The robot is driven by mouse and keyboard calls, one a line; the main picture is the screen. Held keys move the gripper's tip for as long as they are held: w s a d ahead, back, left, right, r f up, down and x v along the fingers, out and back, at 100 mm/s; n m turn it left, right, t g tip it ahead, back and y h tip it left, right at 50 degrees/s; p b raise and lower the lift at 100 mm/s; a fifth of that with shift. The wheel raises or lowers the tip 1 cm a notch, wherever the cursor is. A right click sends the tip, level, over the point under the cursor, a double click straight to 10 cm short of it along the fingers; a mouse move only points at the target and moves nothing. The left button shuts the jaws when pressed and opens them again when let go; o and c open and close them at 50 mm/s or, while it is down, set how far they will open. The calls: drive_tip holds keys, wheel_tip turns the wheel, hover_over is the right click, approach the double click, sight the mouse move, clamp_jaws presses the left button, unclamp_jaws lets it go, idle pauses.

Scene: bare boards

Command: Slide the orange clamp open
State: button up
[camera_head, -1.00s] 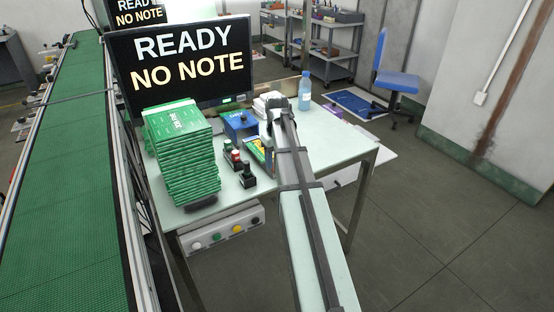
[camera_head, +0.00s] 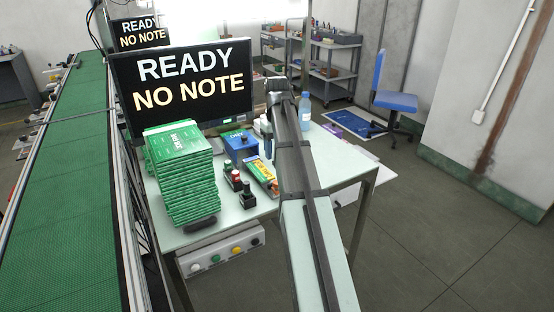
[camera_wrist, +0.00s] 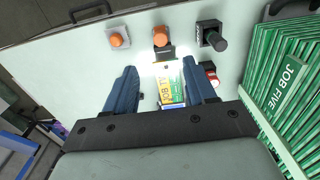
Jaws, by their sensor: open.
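In the wrist view, my gripper (camera_wrist: 159,68) is open, with its two blue fingers apart and nothing held between them. A yellow, white and green card marked JOB (camera_wrist: 170,84) lies beyond and between the fingers. Just past its far end is an orange piece (camera_wrist: 160,38) on a dark base, which looks like the clamp; whether it is open or shut I cannot tell. The fingers appear apart from it. Another round orange piece (camera_wrist: 117,40) sits on a small pale block to its left. In the head view my arm hides the clamp, and my fingers are not clear.
Black (camera_head: 247,196) and red (camera_head: 236,179) stamps stand on the pale table (camera_head: 235,210). A tall stack of green booklets (camera_head: 182,180), a blue box (camera_head: 240,147) and a bottle (camera_head: 305,112) are nearby. A READY NO NOTE screen (camera_head: 190,85) stands behind.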

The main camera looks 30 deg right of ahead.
drive_tip(key=shift+r, duration=0.65)
